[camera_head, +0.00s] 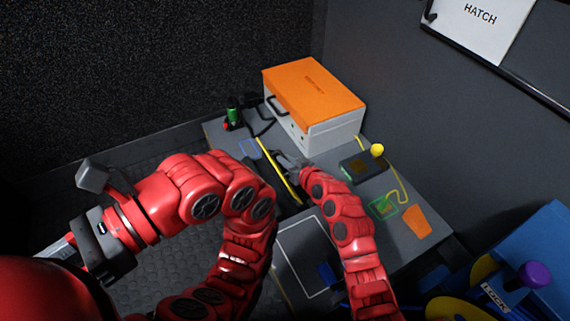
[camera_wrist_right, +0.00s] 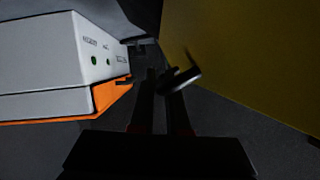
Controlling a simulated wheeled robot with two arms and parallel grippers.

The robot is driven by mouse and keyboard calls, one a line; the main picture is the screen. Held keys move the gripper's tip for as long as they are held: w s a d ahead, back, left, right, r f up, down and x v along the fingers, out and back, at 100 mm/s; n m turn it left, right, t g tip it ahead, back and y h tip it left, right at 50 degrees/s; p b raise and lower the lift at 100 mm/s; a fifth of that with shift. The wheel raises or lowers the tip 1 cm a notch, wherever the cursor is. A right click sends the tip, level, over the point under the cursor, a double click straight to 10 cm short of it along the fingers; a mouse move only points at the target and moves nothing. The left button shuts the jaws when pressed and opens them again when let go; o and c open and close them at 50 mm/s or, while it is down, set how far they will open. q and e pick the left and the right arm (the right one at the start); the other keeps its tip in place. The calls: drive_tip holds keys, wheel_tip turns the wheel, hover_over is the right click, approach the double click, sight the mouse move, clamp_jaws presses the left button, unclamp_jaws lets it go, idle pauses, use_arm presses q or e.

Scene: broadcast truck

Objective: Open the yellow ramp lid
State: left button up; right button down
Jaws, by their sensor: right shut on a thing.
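The yellow ramp lid (camera_head: 279,171) shows in the head view as a thin yellow strip, seen nearly edge-on and raised from the console top. In the right wrist view it is a large dark-yellow panel (camera_wrist_right: 255,60) filling the upper right. My right gripper (camera_head: 283,160) is beside it, between the lid and the white box. In the wrist view its fingers (camera_wrist_right: 165,88) are shut on a small dark handle (camera_wrist_right: 184,79) next to the panel. My left arm is folded at the left; its wrist (camera_head: 100,240) points away from the console and its fingertips are not clear.
A white box with an orange top (camera_head: 313,95) stands close behind the right gripper. A green-topped item (camera_head: 233,113), a yellow knob (camera_head: 377,150) and an orange patch (camera_head: 417,222) are on the console (camera_head: 400,245). Dark walls close in behind and at right.

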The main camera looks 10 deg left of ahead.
drive_tip(key=d+m+b, duration=0.1)
drive_tip(key=w+f+m+y+b, duration=0.1)
drive_tip(key=b, duration=0.1)
drive_tip(key=shift+w+d+g, duration=0.15)
drive_tip(key=shift+d+g, duration=0.15)
drive_tip(key=shift+d, duration=0.1)
use_arm(q)
drive_tip(key=shift+s+d+f+g+h+b, duration=0.15)
drive_tip(key=shift+f+g+h+b, duration=0.2)
drive_tip(key=shift+f+g, duration=0.4)
drive_tip(key=shift+s+d+f+g+h+b, duration=0.1)
drive_tip(key=shift+d+f+g+h+b, duration=0.1)
drive_tip(key=shift+f+g+h, duration=0.55)
drive_tip(key=shift+s+d+f+g+h+b, duration=0.15)
drive_tip(key=shift+f+g, duration=0.35)
drive_tip(key=shift+g, duration=0.5)
use_arm(e)
drive_tip(key=shift+w+d+f+m+g+y, duration=0.2)
drive_tip(key=shift+d+f+m+y, duration=0.1)
drive_tip(key=shift+m+y, duration=0.25)
drive_tip(key=shift+w+d+f+m+g+y, duration=0.1)
drive_tip(key=shift+w+d+f+m+y, duration=0.2)
drive_tip(key=shift+m, duration=0.35)
use_arm(q)
drive_tip(key=shift+w, duration=0.1)
use_arm(e)
drive_tip(key=shift+s+r, duration=0.1)
drive_tip(key=c, duration=1.2)
unclamp_jaws()
